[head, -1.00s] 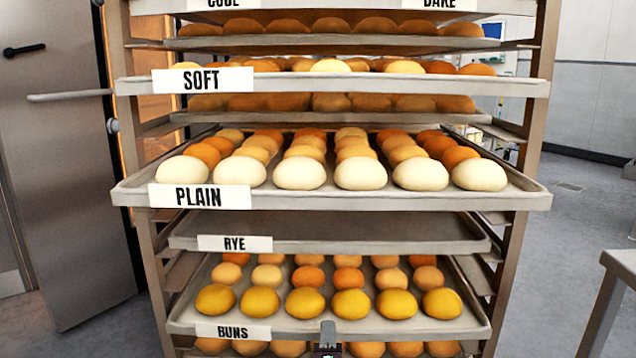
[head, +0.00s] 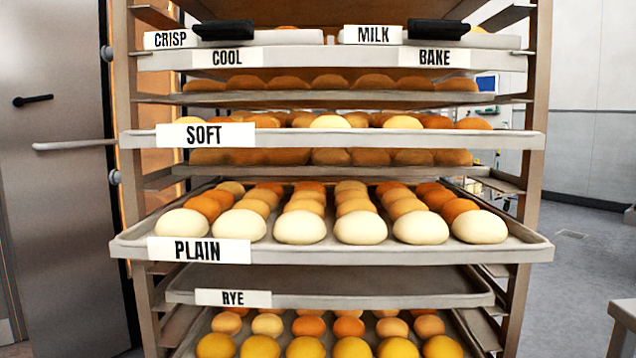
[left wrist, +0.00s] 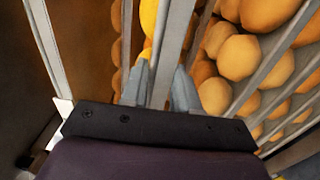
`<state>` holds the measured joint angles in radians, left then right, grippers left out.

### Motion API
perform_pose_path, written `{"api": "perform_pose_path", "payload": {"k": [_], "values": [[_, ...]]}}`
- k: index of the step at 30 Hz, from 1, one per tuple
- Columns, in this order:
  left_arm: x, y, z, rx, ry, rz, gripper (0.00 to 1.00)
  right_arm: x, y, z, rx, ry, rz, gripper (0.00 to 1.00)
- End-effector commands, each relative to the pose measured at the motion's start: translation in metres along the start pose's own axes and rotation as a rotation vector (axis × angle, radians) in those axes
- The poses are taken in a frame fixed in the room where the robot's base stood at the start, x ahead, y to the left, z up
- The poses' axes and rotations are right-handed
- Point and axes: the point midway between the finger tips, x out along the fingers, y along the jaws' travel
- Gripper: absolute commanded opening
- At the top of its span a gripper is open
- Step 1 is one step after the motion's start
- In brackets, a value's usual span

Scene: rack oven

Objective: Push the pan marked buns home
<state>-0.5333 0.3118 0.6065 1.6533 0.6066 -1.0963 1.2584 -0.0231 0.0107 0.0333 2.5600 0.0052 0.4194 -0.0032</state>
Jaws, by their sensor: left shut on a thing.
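The pan of golden rolls (head: 467,332) under the rye pan is cut off by the bottom edge of the head view. Its front rim and its buns label are out of sight now. My left gripper (left wrist: 162,85) shows in the left wrist view, its two grey fingers shut on a metal pan rim (left wrist: 173,40). Yellow and orange rolls lie beside and beyond that rim. The rim appears to be that of the buns pan, but its label is hidden there. Neither gripper shows in the head view, and my right gripper is in no view.
The rye pan (head: 370,301) looks empty. The plain pan (head: 400,257) above stands out farther toward me. The soft pan (head: 400,139) and a shelf front (head: 330,60) marked cool and bake are higher. A steel door (head: 60,200) is left, a table corner (head: 622,315) right.

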Motion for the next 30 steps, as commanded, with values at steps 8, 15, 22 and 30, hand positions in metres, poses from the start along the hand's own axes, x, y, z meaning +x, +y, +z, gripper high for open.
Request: {"api": "perform_pose_path", "payload": {"k": [8, 15, 22, 30], "values": [[0.015, 0.006, 0.0, -0.005, 0.002, 0.02, 0.0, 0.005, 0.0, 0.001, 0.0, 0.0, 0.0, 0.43], [0.027, 0.007, 0.0, -0.006, 0.003, 0.022, 0.0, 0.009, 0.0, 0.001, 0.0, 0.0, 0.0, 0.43], [0.033, 0.007, 0.0, -0.005, 0.002, 0.022, 0.0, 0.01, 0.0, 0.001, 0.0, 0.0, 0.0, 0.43], [0.033, 0.007, 0.0, -0.004, 0.002, 0.021, 0.0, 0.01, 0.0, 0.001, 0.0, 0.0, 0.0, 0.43]]}}
